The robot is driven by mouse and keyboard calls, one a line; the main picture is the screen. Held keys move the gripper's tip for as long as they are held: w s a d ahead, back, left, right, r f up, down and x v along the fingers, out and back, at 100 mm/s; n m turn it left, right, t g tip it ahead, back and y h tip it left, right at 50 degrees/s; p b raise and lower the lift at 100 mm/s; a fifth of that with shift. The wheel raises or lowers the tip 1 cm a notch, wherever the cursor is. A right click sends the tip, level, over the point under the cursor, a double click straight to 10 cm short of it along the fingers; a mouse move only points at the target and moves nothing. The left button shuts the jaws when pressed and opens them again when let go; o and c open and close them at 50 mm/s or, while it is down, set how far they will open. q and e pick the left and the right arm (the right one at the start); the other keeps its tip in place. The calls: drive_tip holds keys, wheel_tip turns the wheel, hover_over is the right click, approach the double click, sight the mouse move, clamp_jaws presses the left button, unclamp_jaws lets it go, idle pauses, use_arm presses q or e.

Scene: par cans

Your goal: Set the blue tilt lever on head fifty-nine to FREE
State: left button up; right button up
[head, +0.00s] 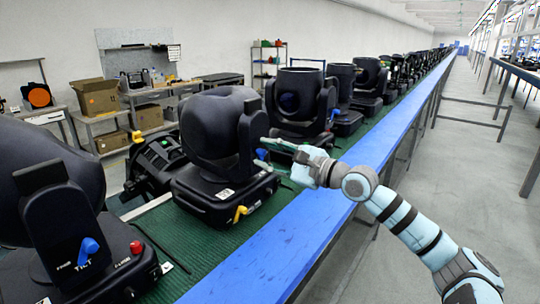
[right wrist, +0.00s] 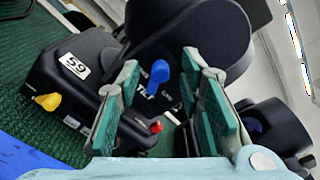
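Head fifty-nine (head: 222,125) is a black moving head on the green belt, with a white 59 label (right wrist: 75,66) legible in the right wrist view. Its blue tilt lever (right wrist: 161,72) stands on the yoke arm beside the word TILT; the smaller position words are too blurred to read. The lever (head: 261,153) also shows in the head view, close to the fingertips. My right gripper (head: 277,148) is at the right side of this head. In the right wrist view its fingers (right wrist: 165,100) are spread, with the lever between and beyond them, and nothing held. My left gripper is out of view.
A yellow lever (right wrist: 47,101) is on head fifty-nine's base and a red button (right wrist: 157,127) is near the tilt lever. A nearer head with its own blue lever (head: 89,250) stands at left. More heads line the belt behind. A blue rail (head: 290,240) runs along the front.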

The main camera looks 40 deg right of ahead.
wheel_tip(320, 180, up, 10)
drive_tip(key=shift+r, duration=0.1)
idle(0.4)
idle(0.4)
